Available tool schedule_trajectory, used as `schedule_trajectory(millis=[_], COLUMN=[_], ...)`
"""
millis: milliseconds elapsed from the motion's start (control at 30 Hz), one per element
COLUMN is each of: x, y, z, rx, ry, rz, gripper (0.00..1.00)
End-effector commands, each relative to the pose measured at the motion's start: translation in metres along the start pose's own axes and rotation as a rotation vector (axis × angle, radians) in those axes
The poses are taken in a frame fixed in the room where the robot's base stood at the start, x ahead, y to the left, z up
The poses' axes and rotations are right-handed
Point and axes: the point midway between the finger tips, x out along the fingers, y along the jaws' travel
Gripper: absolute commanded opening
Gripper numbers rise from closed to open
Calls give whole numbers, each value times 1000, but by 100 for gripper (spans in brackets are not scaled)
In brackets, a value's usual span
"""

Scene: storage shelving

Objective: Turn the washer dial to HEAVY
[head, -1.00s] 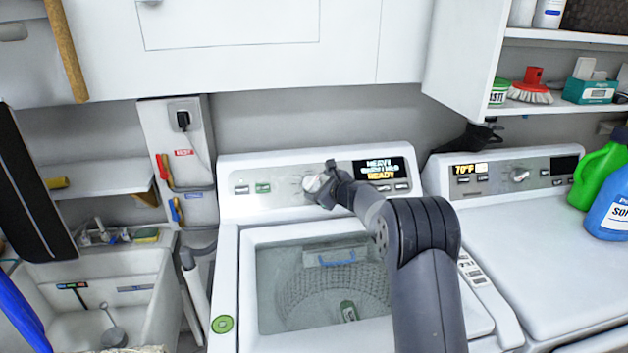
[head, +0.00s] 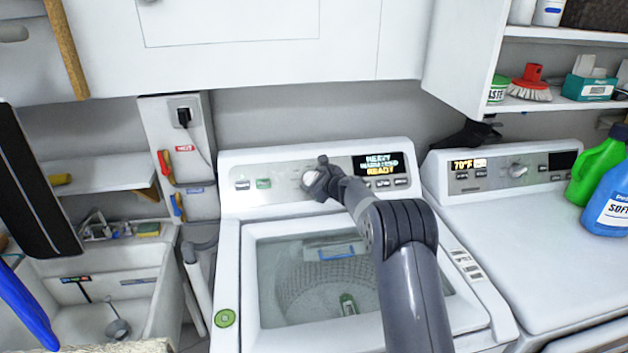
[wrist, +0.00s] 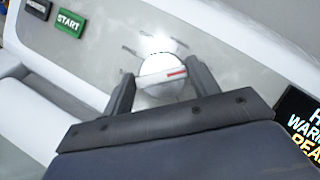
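The washer dial (head: 309,178) is a round light knob on the washer's control panel. In the wrist view the dial (wrist: 160,88) shows a raised bar with a red mark toward the right. The washer display (head: 377,164) reads HEAVY on its top line, a fainter line that looks like WARM MED, then READY. My gripper (head: 316,178) is at the dial, partly covering it in the head view. In the wrist view my gripper (wrist: 161,68) has its fingers apart, one on each side of the dial. Contact with the dial is not clear.
The START button (wrist: 69,23) is left of the dial. The washer's clear lid (head: 322,285) lies below. A second machine (head: 540,240) with green and blue bottles stands at right, a sink (head: 100,290) at left, and a white cabinet (head: 250,40) overhangs above.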

Motion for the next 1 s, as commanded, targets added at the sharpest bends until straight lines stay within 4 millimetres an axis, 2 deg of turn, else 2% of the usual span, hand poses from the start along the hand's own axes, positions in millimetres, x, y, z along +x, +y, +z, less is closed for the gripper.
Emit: schedule_trajectory(millis=[33,300,633,933,967,1000], x=[0,0,-1,0,0,0], y=[0,0,-2,-1,-1,-1], z=[0,0,1,0,0,0], rx=[0,0,-107,-114,-114,-114], ry=[0,0,0,-1,-1,-1], rz=[0,0,56,61,61,61], gripper=[53,32,32,32,57,60])
